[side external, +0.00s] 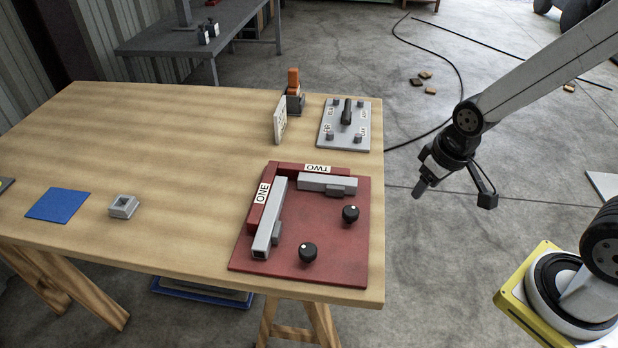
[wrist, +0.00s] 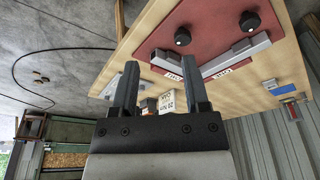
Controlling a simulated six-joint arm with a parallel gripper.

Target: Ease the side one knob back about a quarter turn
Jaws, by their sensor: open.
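The red fixture plate (side external: 335,262) has two grey bars labelled ONE and TWO. The black knob beside bar ONE (side external: 308,252), nearer the front edge, has a small pale mark on top. It also shows at the upper right in the wrist view (wrist: 250,21). A second black knob (side external: 350,214) stands before bar TWO and also shows in the wrist view (wrist: 182,36). My gripper (side external: 418,190) hangs off the table's right side, clear of both knobs. In the wrist view my gripper (wrist: 160,67) has its fingers apart with nothing held.
A grey panel with a black handle (side external: 346,112) is at the back right, beside an upright white card (side external: 280,120) and an orange-and-black object (side external: 294,90). A blue square (side external: 58,205) and small grey block (side external: 123,207) lie left. The table's middle is clear.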

